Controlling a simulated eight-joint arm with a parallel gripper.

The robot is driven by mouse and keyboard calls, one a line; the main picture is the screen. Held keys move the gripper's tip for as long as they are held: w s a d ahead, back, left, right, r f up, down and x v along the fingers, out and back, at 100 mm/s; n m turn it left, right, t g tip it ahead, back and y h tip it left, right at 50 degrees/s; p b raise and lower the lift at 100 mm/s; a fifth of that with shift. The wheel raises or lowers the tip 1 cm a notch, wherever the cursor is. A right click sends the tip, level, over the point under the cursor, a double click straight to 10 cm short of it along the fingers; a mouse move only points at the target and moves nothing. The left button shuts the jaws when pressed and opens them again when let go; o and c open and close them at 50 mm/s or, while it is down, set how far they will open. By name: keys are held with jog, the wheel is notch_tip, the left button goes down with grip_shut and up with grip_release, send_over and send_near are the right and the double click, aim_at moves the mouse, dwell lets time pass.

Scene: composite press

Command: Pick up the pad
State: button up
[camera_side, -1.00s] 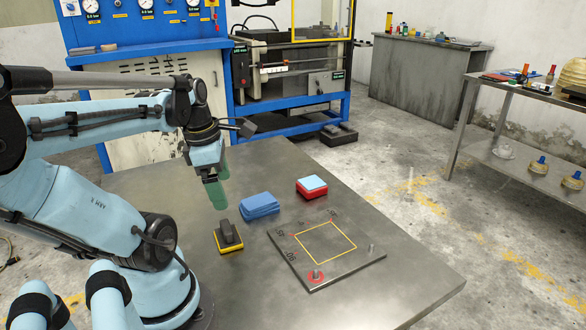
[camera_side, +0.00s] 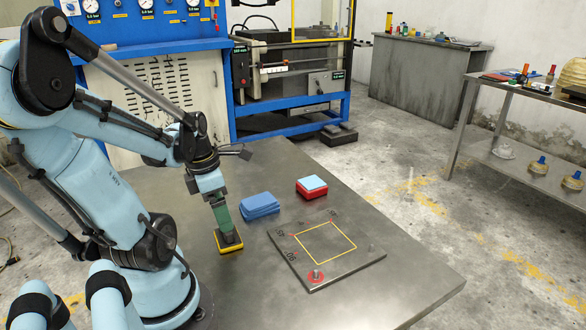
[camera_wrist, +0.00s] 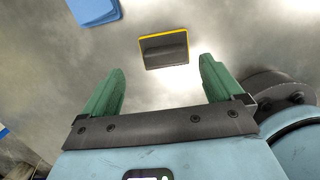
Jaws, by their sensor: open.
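The pad (camera_side: 229,247) is a small block with a yellow base and a dark grip on top, lying on the metal table. My gripper (camera_side: 227,233) has green fingers and is low over the pad in the side view, where its fingers partly hide the dark grip. In the wrist view, my gripper (camera_wrist: 159,82) is open, with a wide empty gap between its fingers. There the pad (camera_wrist: 164,50) shows just beyond the fingertips, roughly centred between them.
A stack of blue sheets (camera_side: 260,205) lies close by the pad. A red block with a light blue top (camera_side: 312,187) is further back. A dark plate (camera_side: 330,270) with a yellow square outline and upright pins lies to the right. The table front right is clear.

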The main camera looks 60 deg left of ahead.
jog(key=shift+w+d+f, duration=0.1)
jog(key=shift+d+f, duration=0.05)
jog(key=shift+f, duration=0.6)
jog(key=shift+w+d+f, duration=0.1)
jog(key=shift+d+f, duration=0.05)
jog(key=shift+f, duration=0.6)
jog(key=shift+w+f, duration=0.15)
jog(key=shift+f, duration=1.05)
jog(key=c, duration=0.9)
